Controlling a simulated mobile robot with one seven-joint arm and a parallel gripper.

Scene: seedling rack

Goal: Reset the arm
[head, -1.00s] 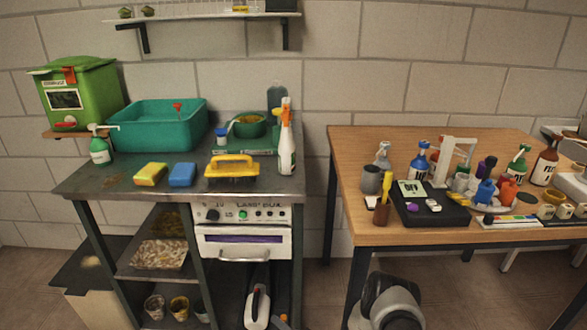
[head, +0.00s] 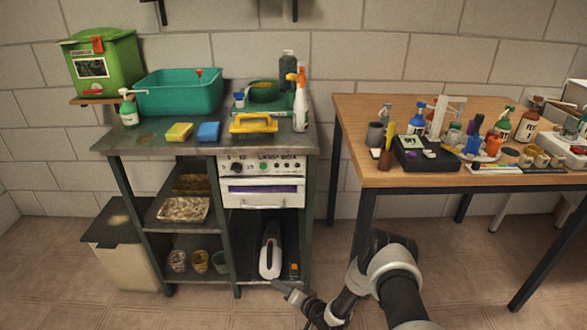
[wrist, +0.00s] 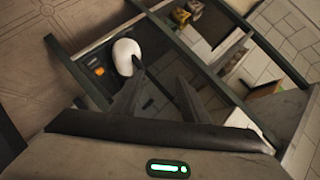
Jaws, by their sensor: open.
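My gripper (head: 284,288) is low in front of the dark workbench (head: 165,146), near its bottom shelf. In the wrist view its two dark fingers (wrist: 160,95) stand apart with nothing held between them. My arm is bent, with its elbow high and its forearm running down to the left. The wrist view looks toward the bench's lower frame and bottom shelf, at a slant.
A white and black handheld tool (head: 270,250) lies on the bottom shelf, also in the wrist view (wrist: 126,55). A small orange-topped item (head: 294,271) is beside it. A wooden table (head: 390,178) stands right. Floor (head: 225,312) is open in front.

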